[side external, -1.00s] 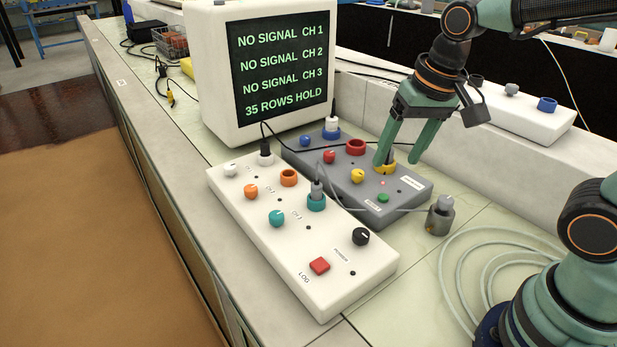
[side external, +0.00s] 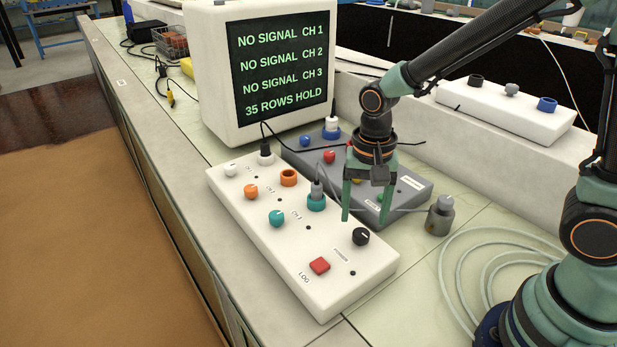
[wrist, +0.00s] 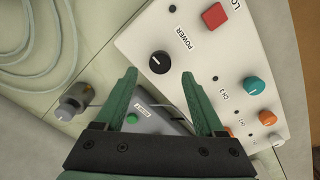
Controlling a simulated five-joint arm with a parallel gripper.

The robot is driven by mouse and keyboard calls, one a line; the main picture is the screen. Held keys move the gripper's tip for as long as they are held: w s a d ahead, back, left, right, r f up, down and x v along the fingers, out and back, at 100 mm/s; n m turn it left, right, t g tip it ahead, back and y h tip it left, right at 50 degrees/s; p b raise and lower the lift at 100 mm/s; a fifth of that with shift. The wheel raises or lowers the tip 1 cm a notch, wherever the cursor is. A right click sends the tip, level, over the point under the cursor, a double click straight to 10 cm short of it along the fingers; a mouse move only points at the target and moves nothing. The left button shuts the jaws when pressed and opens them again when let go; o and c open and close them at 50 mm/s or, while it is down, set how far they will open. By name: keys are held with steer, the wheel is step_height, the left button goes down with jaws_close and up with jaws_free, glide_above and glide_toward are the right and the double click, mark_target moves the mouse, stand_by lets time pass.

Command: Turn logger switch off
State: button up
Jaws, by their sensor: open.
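The white logger box (side external: 300,251) lies on the bench in the side view. Its black POWER knob (side external: 361,236) sits near the right edge, with a pale pointer mark, beside the red LOG button (side external: 320,265). My gripper (side external: 365,218) is open and points down, its fingers behind and above the knob. In the wrist view the knob (wrist: 160,62) lies ahead of my open fingertips (wrist: 158,72), roughly midway between them. Nothing is between the fingers that I can see as held. The grey box (side external: 400,200) is partly hidden behind my gripper.
A monitor (side external: 280,70) reads NO SIGNAL on CH 1, 2 and 3, and 35 ROWS HOLD. A small metal fitting (side external: 440,216) and coiled clear tubing (side external: 465,265) lie to the right. Orange and teal knobs and plugged cables stand on the white box.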

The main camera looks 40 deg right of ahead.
mark_target(361, 232)
steer(key=shift+f, duration=2.1)
jaws_close()
